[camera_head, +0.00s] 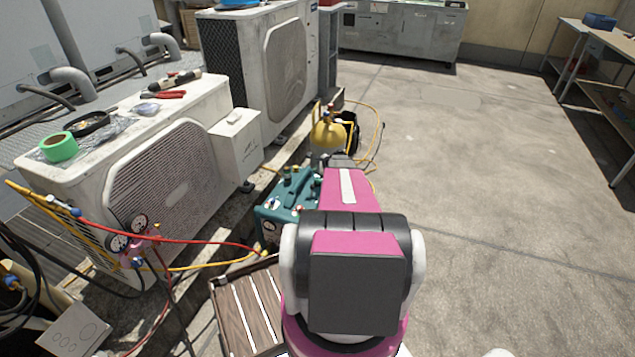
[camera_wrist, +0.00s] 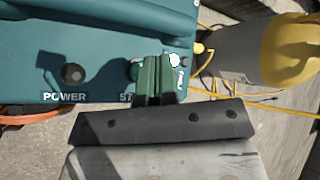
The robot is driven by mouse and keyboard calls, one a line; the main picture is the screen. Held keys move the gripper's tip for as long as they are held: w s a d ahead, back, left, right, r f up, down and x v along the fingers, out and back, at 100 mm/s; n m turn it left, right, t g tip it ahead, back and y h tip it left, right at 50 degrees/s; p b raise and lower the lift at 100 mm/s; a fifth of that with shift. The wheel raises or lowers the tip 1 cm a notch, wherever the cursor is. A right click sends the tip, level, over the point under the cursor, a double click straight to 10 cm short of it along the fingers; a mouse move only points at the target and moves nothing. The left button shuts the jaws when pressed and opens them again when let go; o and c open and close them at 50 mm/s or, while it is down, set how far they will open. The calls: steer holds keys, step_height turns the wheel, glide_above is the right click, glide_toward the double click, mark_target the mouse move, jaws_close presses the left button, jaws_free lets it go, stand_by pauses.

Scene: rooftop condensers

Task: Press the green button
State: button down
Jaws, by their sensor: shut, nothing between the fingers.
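The teal machine (camera_wrist: 100,40) fills the upper left of the wrist view. Its face has a black round knob (camera_wrist: 72,73) above the word POWER. A second label starting "ST" is partly covered by my gripper. A small dark green round part (camera_wrist: 134,69), perhaps the green button, shows just left of my fingers and is partly hidden by them. My gripper (camera_wrist: 157,62) is shut and empty, its green fingers over the machine's face. I cannot tell if they touch it. In the head view the teal machine (camera_head: 285,205) stands left of my arm, which hides part of it.
A yellow-topped cylinder (camera_head: 328,132) stands just beyond the machine, with yellow hoses around it. White condensers (camera_head: 175,170) line the left. Red and yellow hoses run from a gauge set (camera_head: 130,235). A slatted wooden surface (camera_head: 245,310) is near. The right floor is clear.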

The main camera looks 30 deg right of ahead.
mark_target(317, 181)
steer(key=shift+f, duration=1.5)
steer(key=shift+f, duration=0.15)
stand_by(0.8)
steer(key=shift+f, duration=0.3)
steer(key=shift+f, duration=0.75)
stand_by(1.2)
steer(key=shift+r, duration=1.25)
steer(key=shift+r, duration=2.5)
